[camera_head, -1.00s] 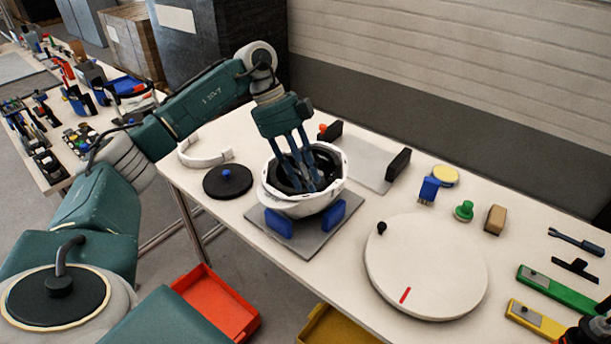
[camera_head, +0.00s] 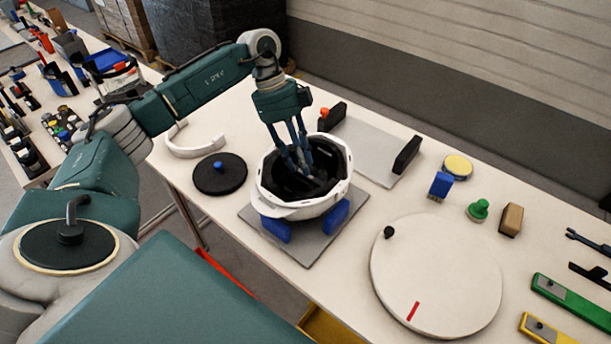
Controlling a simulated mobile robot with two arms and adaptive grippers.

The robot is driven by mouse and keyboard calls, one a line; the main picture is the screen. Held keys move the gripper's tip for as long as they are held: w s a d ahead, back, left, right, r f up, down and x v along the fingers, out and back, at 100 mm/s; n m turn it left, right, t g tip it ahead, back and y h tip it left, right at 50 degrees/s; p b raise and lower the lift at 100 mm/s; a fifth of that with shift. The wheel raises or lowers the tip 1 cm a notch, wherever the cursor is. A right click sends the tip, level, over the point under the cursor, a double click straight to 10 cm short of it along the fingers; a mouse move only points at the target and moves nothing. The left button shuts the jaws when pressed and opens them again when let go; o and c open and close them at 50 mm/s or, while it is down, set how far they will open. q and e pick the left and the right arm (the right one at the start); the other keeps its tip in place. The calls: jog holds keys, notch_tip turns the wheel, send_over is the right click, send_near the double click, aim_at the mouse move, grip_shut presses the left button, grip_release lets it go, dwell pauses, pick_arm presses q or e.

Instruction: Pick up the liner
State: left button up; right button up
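The white helmet shell (camera_head: 297,210) sits upside down, opening up, on a grey plate with blue blocks. The black liner (camera_head: 275,181) lies inside the shell and lines its inner walls. My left gripper (camera_head: 306,168) reaches down into the shell from above. Its fingers are drawn close together, with the tips at the middle of the liner, and appear shut on it. The exact contact is hard to see against the dark liner. The liner still sits within the shell. My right gripper is not in view.
A blue-knobbed black disc (camera_head: 219,174) and a white curved band (camera_head: 193,143) lie left of the shell. A round white turntable (camera_head: 436,274) stands to the right. Behind is a grey plate with black end blocks (camera_head: 407,155). Small blocks and tools lie at right.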

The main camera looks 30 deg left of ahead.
aim_at(305, 179)
pick_arm(q)
jog(key=p+x, duration=0.1)
jog(key=x, duration=0.2)
jog(key=shift+d+f, duration=0.4)
jog(key=shift+f, duration=0.3)
jog(key=shift+w, duration=0.1)
grip_shut()
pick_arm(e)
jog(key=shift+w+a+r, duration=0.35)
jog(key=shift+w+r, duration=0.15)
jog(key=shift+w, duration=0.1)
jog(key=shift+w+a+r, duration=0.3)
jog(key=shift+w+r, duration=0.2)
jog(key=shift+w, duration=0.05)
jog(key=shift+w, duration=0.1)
